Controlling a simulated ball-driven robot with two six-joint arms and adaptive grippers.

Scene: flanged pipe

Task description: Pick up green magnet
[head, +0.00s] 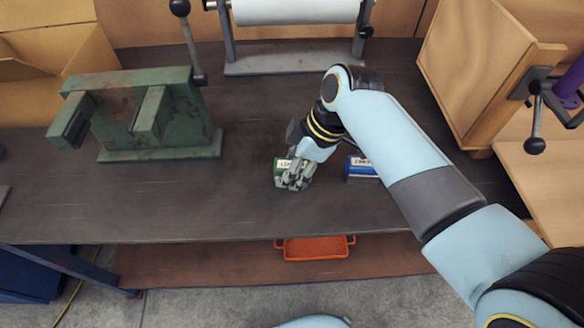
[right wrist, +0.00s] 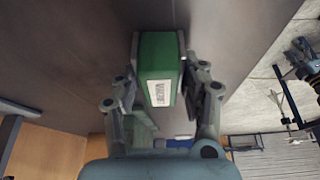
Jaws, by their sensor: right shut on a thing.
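The green magnet (head: 281,164) is a small block with a white label. It is at the middle of the dark workbench in the head view, partly hidden by my right gripper (head: 292,183). In the right wrist view the green magnet (right wrist: 160,65) lies between the two fingers of my right gripper (right wrist: 160,85), which is shut on it. I cannot tell whether the magnet still touches the bench. My left gripper is not in view.
A blue block (head: 361,168) with a label is just right of my right gripper. A green vise (head: 165,120) stands left on the workbench (head: 200,205). A paper roll stand (head: 295,62) is at the back. An orange tray (head: 315,248) sits on the lower shelf.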

